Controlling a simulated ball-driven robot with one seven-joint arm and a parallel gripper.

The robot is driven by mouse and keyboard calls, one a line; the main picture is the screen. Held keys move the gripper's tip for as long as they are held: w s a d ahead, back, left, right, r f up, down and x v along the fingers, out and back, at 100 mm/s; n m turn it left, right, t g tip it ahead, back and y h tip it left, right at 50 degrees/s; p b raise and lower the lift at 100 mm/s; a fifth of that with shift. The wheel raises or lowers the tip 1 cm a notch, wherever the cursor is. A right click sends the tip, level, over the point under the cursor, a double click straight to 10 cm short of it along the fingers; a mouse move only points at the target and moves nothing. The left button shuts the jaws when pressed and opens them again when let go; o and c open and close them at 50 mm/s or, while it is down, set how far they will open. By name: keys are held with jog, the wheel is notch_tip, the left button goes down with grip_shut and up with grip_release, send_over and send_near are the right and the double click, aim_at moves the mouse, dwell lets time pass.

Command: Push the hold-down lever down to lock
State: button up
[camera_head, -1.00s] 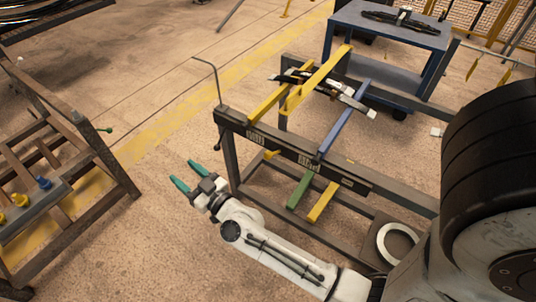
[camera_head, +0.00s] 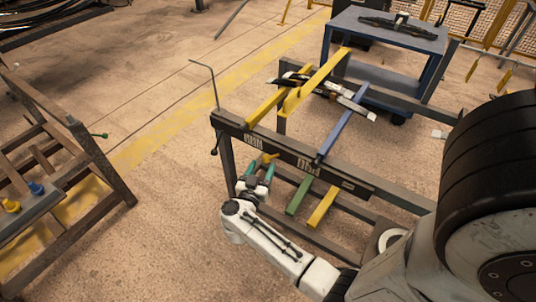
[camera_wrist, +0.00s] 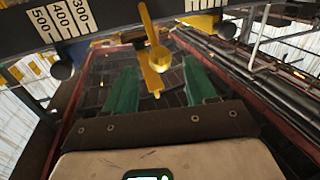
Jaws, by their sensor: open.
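Whether the lever's end is level with the fingertips I cannot tell.
A green bar (camera_head: 299,195) and a yellow bar (camera_head: 322,207) stick out of the rack to the right of my gripper. A blue bar (camera_head: 342,125) crosses the top. A scale plate (camera_wrist: 62,20) is on the beam. A brown frame (camera_head: 75,150) stands left, with free floor between.

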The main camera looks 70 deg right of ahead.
aim_at(266, 159)
jog(key=d, duration=0.7)
jog(key=shift+w, duration=0.1)
jog(key=shift+c, duration=0.2)
grip_shut()
